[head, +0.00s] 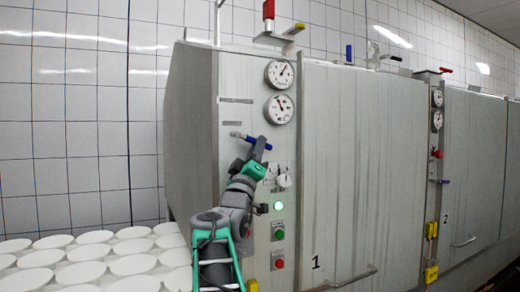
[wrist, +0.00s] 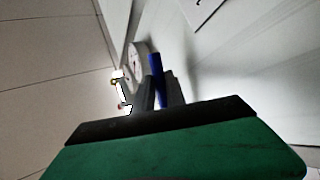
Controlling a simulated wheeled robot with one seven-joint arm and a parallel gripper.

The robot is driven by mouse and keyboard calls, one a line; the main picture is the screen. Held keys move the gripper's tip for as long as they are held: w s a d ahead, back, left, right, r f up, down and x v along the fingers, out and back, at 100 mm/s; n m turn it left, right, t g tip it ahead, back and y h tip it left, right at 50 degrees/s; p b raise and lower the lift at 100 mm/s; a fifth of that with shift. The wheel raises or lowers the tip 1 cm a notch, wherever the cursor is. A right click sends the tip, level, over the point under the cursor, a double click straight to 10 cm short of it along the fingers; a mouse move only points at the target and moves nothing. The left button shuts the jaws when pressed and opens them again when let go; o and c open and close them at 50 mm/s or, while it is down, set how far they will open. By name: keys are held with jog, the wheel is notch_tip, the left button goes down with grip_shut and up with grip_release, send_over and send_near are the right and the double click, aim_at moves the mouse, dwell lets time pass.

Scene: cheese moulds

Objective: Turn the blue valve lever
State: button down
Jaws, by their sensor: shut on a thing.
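The blue valve lever (head: 244,135) sticks out from the front panel of the nearest cabinet, below two round gauges. It slopes slightly down to the right. My gripper (head: 258,149) is shut on the blue lever near its right end. In the wrist view the blue lever (wrist: 155,66) stands up between my gripper's dark fingers (wrist: 157,98). The fingers and the green wrist part hide the lower part of the lever there.
Gauges (head: 280,109) sit above the lever. A switch plate (head: 284,181), a lit green lamp (head: 279,207) and buttons (head: 278,232) sit lower on the panel. White moulds (head: 90,253) fill the lower left. A second cabinet (head: 470,150) stands at right.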

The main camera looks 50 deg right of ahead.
jog(key=c, duration=1.5)
grip_release()
jog(key=shift+w+a+r, duration=0.1)
jog(key=shift+w, duration=0.05)
jog(key=shift+o, duration=0.7)
jog(key=b+v, duration=0.3)
jog(key=v, duration=0.4)
jog(key=shift+a+f, duration=0.2)
jog(key=shift+f, duration=0.15)
